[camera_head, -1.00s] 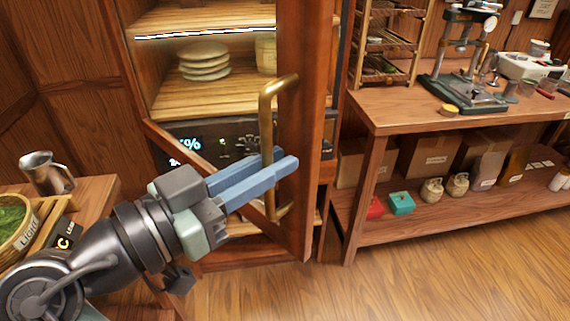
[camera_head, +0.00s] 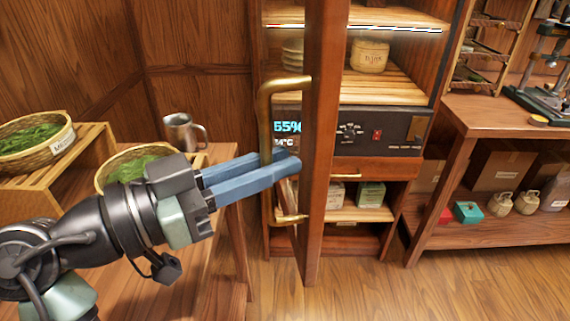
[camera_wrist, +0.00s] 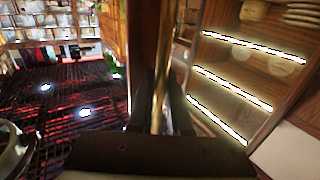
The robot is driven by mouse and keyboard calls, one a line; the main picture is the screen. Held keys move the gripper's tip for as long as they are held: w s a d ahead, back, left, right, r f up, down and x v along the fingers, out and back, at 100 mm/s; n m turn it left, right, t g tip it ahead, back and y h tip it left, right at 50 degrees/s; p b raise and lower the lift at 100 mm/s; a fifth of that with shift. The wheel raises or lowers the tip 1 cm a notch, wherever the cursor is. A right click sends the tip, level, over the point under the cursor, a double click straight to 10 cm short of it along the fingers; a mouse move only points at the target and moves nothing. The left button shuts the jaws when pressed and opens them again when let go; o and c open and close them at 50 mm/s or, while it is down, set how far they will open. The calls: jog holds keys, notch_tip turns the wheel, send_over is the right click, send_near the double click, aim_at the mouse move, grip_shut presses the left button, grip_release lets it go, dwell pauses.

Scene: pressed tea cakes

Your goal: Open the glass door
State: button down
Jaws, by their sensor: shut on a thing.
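The glass door (camera_head: 322,130) stands swung out from the cabinet (camera_head: 395,172), seen nearly edge-on in the head view, with the shelves showing to its right. Its brass handle (camera_head: 266,115) is a long vertical bar on the door's left side. My gripper (camera_head: 285,168) is shut on the handle at about mid-height, its blue fingers on either side of the bar. In the wrist view the handle (camera_wrist: 159,95) runs up between the dark fingers. The bar between the fingertips is partly hidden in the head view.
Inside the cabinet are a lidded jar (camera_head: 369,56), a control panel (camera_head: 360,128) and small boxes (camera_head: 371,194). A metal pitcher (camera_head: 181,132) and baskets of green leaves (camera_head: 35,133) stand at left. A workbench (camera_head: 480,128) is at right. Floor shows in front.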

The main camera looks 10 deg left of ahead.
jog(key=shift+s+a, duration=0.1)
jog(key=shift+f, duration=0.1)
jog(key=c, duration=0.9)
grip_release()
jog(key=shift+o, duration=0.2)
jog(key=v, duration=1.3)
